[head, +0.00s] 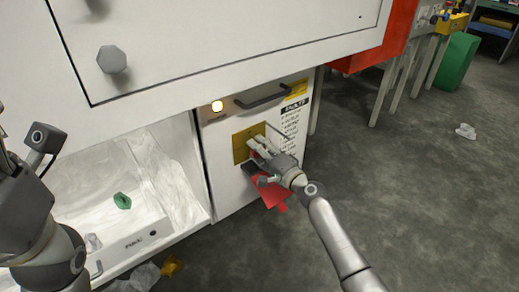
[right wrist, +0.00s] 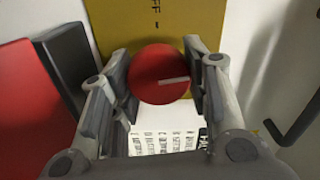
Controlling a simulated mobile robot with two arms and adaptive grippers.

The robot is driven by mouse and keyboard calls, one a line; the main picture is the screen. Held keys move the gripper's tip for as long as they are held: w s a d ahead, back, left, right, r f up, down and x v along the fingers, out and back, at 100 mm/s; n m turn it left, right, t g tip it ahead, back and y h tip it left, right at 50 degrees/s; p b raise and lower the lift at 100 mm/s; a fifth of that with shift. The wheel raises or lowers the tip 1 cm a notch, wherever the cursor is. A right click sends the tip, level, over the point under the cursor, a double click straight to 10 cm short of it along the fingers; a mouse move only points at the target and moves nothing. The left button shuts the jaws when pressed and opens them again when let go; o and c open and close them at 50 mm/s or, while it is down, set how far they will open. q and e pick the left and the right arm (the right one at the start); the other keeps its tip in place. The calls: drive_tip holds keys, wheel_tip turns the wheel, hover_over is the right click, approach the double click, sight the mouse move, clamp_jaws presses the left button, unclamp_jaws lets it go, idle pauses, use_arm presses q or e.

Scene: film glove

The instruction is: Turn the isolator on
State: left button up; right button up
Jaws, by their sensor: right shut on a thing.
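The isolator is a red round knob (right wrist: 160,74) on a yellow plate (head: 241,146) on the white cabinet front. In the right wrist view, the plate (right wrist: 150,22) shows the letters "FF" above the knob, the rest of the word being hidden or cut off. A white line on the knob lies nearly level, towards the right. My right gripper (head: 258,146) is shut on the knob, one finger on each side of it. In the head view the gripper hides most of the knob. My left arm is at the left edge; its fingers cannot be made out.
A red tag (head: 272,194) hangs below my right gripper. A white open bay (head: 170,180) with a green piece (head: 122,201) is to the left.

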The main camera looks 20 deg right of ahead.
drive_tip(key=shift+f+m, duration=0.1)
drive_tip(key=shift+m, duration=0.7)
drive_tip(key=o, duration=1)
drive_tip(key=shift+d, duration=0.1)
drive_tip(key=shift+s, duration=0.1)
drive_tip(key=v, duration=1.1)
drive_tip(key=shift+s+d, duration=0.1)
drive_tip(key=shift+s, duration=0.3)
drive_tip(key=shift+s, duration=0.1)
